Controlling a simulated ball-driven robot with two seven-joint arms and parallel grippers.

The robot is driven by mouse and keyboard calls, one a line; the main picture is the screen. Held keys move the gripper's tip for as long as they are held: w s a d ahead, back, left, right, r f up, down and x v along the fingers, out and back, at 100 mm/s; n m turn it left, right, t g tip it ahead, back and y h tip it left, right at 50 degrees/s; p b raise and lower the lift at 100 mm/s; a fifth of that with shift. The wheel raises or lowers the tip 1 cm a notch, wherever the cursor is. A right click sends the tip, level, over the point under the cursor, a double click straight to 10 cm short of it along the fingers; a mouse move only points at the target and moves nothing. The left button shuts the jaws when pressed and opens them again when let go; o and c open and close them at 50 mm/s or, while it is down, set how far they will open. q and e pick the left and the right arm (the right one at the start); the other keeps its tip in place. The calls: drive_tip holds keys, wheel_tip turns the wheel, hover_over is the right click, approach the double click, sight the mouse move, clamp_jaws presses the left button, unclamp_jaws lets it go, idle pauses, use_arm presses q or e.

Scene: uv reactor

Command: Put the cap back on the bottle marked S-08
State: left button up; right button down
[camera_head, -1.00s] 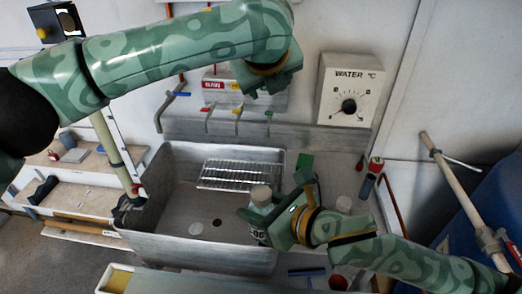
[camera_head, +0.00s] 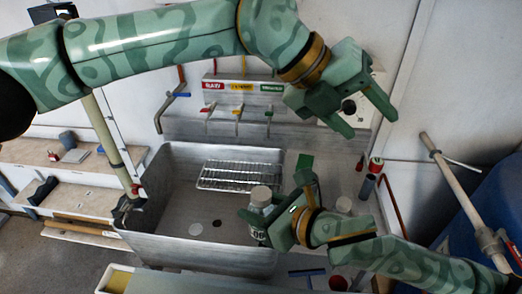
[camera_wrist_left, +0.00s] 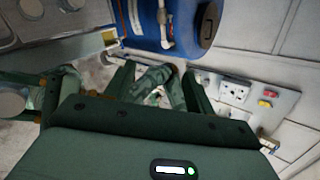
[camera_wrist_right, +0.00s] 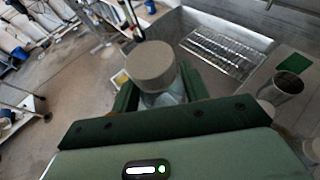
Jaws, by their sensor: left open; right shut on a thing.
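My right gripper (camera_head: 262,222) is shut on a clear bottle (camera_head: 259,207) with a broad grey top, held upright over the right part of the sink. Its dark label seems to end in 08, but I cannot read it fully. In the right wrist view the round grey top (camera_wrist_right: 150,65) sits between the fingers; I cannot tell whether it is a cap. My left gripper (camera_head: 365,115) is open and empty, high in front of the water dial, above and right of the bottle. A pale disc (camera_head: 195,229) lies on the sink floor; I cannot tell whether it is a cap.
The steel sink (camera_head: 165,205) holds a wire rack (camera_head: 240,175) and a dark drain hole. Taps (camera_head: 238,115) are on the back wall. A pale round jar (camera_head: 343,205) and a red-topped tube (camera_head: 370,178) stand on the right ledge. A blue drum (camera_head: 490,205) is far right.

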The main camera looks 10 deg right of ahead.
use_arm(q)
drive_tip(key=w+a+f+n+t+y, duration=0.2)
drive_tip(key=w+a+f+n+y, duration=0.1)
drive_tip(key=a+f+n+y, duration=0.5)
drive_tip(key=r+n+y, duration=0.1)
drive_tip(key=n+y, duration=0.1)
drive_tip(key=n, duration=0.2)
hover_over(261, 192)
drive_tip(key=shift+f, duration=4)
